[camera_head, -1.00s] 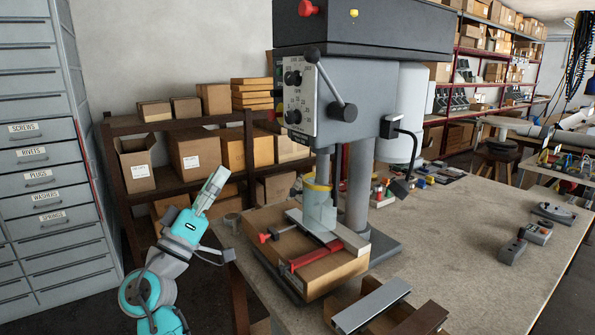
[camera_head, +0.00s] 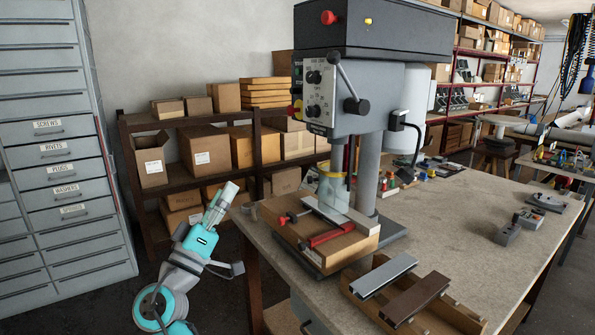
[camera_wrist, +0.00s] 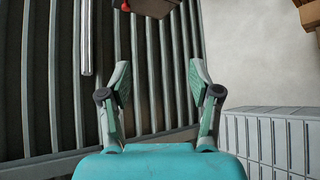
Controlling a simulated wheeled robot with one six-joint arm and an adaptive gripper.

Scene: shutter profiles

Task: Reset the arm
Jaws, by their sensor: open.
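My gripper (camera_head: 226,197) is raised at the left of the workbench in the head view, pointing up and to the right, apart from the bench and the drill press. In the wrist view my gripper (camera_wrist: 157,82) has its two fingers spread wide with nothing between them. Behind the fingers the wrist view shows a row of dark and grey slats, a pale wall and a grey drawer cabinet (camera_wrist: 270,140).
A drill press (camera_head: 370,80) stands on the workbench (camera_head: 450,220). A wooden box (camera_head: 460,318) at the bench's front holds a grey and a brown profile. A shelf of cardboard boxes (camera_head: 205,148) stands behind my arm. A drawer cabinet (camera_head: 50,110) is at the left.

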